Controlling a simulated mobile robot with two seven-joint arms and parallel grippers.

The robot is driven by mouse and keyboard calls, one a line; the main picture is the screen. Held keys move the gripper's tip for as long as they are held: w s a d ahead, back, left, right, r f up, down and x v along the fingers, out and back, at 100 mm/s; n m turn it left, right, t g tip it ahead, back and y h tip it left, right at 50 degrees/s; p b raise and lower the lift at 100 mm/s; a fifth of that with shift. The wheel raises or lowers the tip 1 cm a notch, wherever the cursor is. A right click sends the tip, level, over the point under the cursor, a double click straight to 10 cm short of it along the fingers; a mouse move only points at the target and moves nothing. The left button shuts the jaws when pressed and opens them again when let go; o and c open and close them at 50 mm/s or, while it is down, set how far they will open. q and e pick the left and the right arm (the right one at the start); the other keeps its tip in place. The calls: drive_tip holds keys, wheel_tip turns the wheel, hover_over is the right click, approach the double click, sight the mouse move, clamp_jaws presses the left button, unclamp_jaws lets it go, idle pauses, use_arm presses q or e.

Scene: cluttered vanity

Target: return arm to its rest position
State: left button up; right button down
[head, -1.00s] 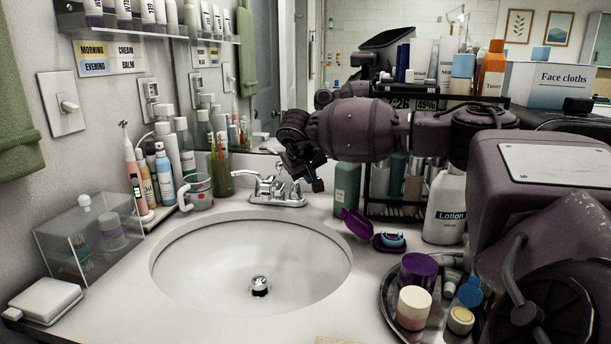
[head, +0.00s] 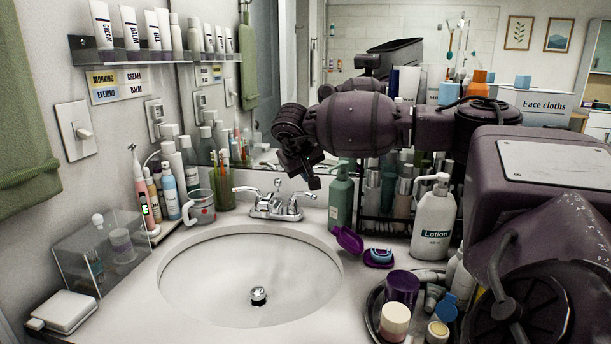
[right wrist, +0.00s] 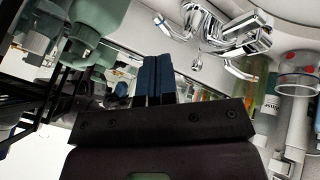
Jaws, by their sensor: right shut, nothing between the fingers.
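My right arm reaches in from the right in the head view, across the front of the black rack. Its gripper (head: 313,184) hangs above the counter, just right of the chrome faucet (head: 275,204) and left of the green pump bottle (head: 341,200). In the right wrist view the dark blue fingers (right wrist: 157,76) are closed together with nothing between them. The faucet (right wrist: 225,35) shows past the fingers there, apart from them. My left gripper is not in view.
The lotion bottle (head: 434,222) and the black rack (head: 385,225) stand below and behind my right arm. A tray (head: 371,312) of jars lies at the lower right. The sink (head: 250,277) is empty.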

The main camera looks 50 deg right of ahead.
drive_tip(key=shift+s+a+r, duration=0.15)
drive_tip(key=shift+r, duration=0.15)
